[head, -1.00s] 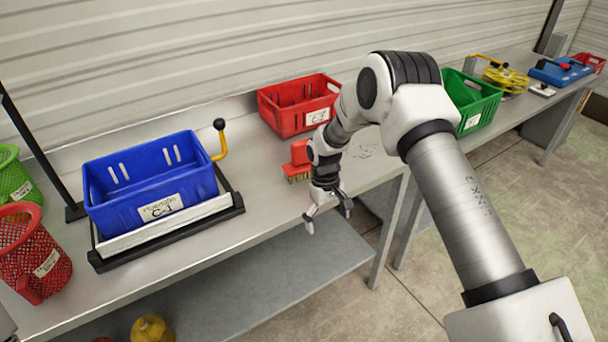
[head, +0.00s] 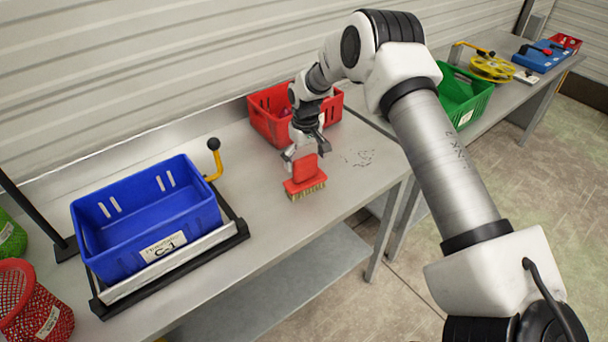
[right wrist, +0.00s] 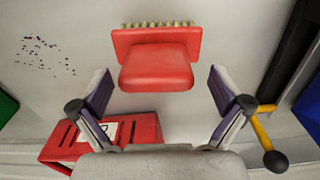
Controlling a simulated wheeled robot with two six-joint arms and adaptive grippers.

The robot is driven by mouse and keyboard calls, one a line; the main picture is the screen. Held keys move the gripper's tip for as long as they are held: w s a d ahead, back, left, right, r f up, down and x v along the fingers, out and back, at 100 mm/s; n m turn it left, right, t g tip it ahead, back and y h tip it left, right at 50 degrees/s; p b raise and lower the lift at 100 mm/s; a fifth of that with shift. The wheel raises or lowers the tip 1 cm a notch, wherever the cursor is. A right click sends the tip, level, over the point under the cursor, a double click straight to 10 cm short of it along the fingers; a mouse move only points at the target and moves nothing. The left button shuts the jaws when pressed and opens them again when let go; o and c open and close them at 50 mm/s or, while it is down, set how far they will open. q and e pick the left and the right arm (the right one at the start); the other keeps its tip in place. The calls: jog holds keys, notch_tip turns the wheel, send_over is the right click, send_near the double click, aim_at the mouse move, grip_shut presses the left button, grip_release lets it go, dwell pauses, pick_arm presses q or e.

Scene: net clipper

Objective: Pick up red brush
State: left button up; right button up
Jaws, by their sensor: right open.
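The red brush (head: 305,177) has a red handle and pale bristles, and it is on the grey table between the blue and red crates. My right gripper (head: 306,150) is open just behind and above the brush handle in the head view. In the right wrist view the brush (right wrist: 156,66) lies ahead of the open fingers (right wrist: 157,92), its handle centred and facing the gap between them. I see no contact between fingers and brush. My left gripper is not in view.
A blue crate (head: 140,225) sits on a black-framed stand at left, with a yellow lever (head: 217,160) beside it. A red crate (head: 265,122) stands behind my right gripper. Dark specks (head: 360,157) lie to the right. Bare table (head: 255,215) lies left of the brush.

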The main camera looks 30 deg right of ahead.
aim_at(305, 168)
jog(key=f, duration=0.3)
jog(key=w+f+p, duration=0.1)
jog(key=shift+w+d+f, duration=0.1)
jog(key=shift+d+f, duration=0.2)
jog(key=shift+d, duration=0.05)
jog(key=shift+a+r, duration=0.1)
jog(key=shift+c, duration=0.4)
jog(key=shift+s+r, duration=0.15)
jog(key=shift+s, duration=0.1)
jog(key=c, duration=0.6)
jog(key=shift+s+r, duration=0.1)
jog(key=c, duration=0.5)
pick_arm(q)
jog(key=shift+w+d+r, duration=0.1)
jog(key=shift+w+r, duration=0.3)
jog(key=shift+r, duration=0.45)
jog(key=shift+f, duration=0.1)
